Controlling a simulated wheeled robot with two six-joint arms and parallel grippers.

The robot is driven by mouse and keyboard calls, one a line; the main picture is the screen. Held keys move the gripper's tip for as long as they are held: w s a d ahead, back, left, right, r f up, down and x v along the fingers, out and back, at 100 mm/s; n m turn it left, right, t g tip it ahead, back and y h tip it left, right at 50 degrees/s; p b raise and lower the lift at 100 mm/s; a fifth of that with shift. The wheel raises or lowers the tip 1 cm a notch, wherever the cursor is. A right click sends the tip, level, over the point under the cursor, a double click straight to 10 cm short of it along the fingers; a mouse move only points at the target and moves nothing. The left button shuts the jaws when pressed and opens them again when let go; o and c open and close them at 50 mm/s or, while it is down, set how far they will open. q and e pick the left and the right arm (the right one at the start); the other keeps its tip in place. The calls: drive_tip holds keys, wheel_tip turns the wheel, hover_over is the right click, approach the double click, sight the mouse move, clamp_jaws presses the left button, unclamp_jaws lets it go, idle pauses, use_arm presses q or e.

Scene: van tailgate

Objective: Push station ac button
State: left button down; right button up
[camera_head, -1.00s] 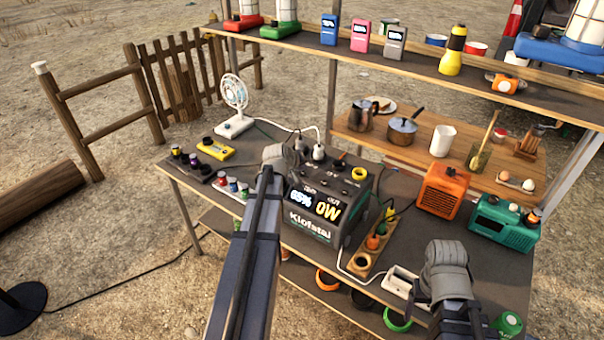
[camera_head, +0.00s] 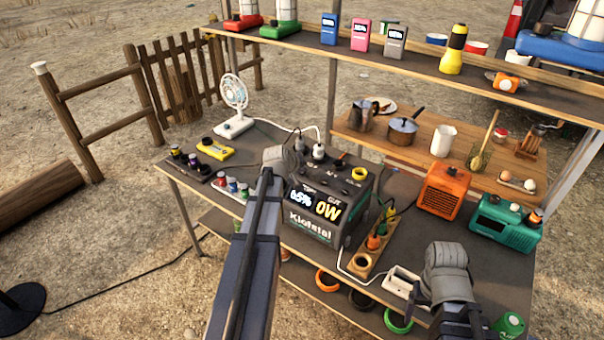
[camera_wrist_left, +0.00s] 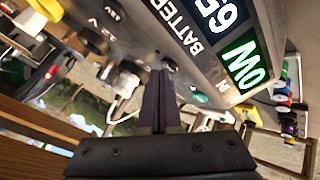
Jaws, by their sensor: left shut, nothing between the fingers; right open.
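The power station (camera_head: 312,229), a dark box with a lit display reading 65% and 0W, stands mid-table in the head view. Its top panel carries sockets, plugs and small knobs. My left gripper (camera_head: 284,158) is at the station's top left edge; the arm and wrist hide its fingers there. In the left wrist view the left gripper (camera_wrist_left: 164,72) is shut and empty, its tips close to the panel by a small dark round control (camera_wrist_left: 170,64). I cannot tell whether they touch. The AC label is not readable. My right gripper (camera_head: 440,285) is open over the table's front right.
A wooden power strip (camera_head: 375,252) with plugs lies right of the station. An orange box (camera_head: 443,190) and a teal radio (camera_head: 505,225) stand further right. A white fan (camera_head: 234,105) and a yellow device (camera_head: 214,148) are at the left. A shelf (camera_head: 400,55) runs above the back.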

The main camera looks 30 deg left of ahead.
sight(301, 176)
use_arm(q)
drive_tip(key=shift+f, duration=0.15)
drive_tip(key=shift+r+p, duration=0.55)
drive_tip(key=shift+r, duration=0.1)
wheel_tip(301, 176, up, 6)
drive_tip(key=p, duration=0.6)
idle(0.4)
